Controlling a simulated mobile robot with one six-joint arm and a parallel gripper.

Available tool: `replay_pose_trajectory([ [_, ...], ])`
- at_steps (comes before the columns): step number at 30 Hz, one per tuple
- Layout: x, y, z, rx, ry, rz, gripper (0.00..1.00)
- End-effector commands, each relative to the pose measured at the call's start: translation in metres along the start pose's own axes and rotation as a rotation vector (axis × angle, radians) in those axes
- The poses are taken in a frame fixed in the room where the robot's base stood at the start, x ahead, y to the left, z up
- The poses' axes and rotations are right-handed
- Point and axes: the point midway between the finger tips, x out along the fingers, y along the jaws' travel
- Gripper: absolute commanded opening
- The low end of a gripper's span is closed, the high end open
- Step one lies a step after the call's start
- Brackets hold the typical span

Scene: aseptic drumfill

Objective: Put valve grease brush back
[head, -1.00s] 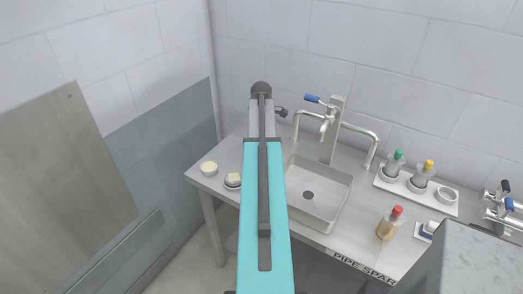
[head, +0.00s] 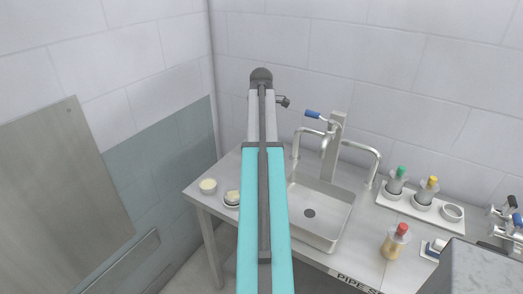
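I cannot make out a valve grease brush in the head view. My arm rises through the middle of the picture, and a small dark part of its wrist shows at its far end. My gripper's fingers do not show, so whether they hold anything is hidden. A pale tray (head: 412,211) at the back right of the bench carries a green-capped bottle (head: 397,181), a yellow-capped bottle (head: 427,192) and an open, empty-looking round holder (head: 453,213). A red-capped bottle (head: 395,242) with amber contents stands apart, in front of the tray.
A steel sink (head: 323,216) with a blue-handled tap (head: 333,140) is set into the bench.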

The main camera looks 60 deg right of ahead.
Motion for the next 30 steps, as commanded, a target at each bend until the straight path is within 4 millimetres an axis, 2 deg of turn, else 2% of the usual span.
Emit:
replay_pose_trajectory([
  [7,-0.0048,-0.0002,0.0002,0.0,0.0,-0.001,0.39],
  [26,-0.0044,-0.0002,0.0002,0.0,0.0,0.0,0.39],
  [30,-0.0005,-0.0035,-0.005,0.001,0.0,-0.001,0.39],
])
